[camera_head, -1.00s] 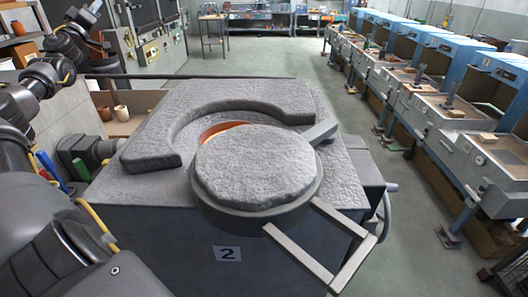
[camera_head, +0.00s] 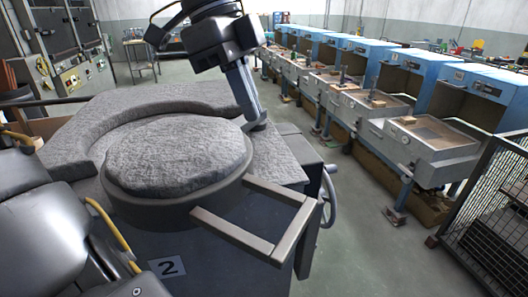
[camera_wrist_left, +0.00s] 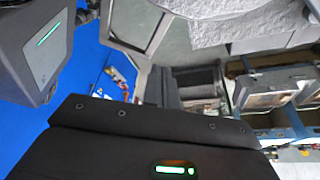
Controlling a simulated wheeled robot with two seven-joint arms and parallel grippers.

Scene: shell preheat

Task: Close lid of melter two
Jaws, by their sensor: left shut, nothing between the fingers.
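The melter (camera_head: 285,165) stands in front of me, with a "2" plate (camera_head: 167,267) on its front. Its round, rough grey lid (camera_head: 180,155) lies flat on top in a dark rim, up against the raised curved collar (camera_head: 105,105). No glowing opening shows around it. The lid's square metal handle (camera_head: 285,190) sticks out to the right. My left gripper (camera_head: 252,116) reaches down from the top, shut and empty, its tips by the lid's far right edge; contact cannot be told. The lid (camera_wrist_left: 250,28) and handle (camera_wrist_left: 143,25) also show in the left wrist view. My right gripper is not in view.
A handwheel (camera_head: 328,195) is on the melter's right side. A row of blue-hooded workstations (camera_head: 400,120) runs along the right across a clear floor aisle. A mesh cage (camera_head: 490,205) stands at the lower right. Cabinets (camera_head: 60,60) stand at the back left.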

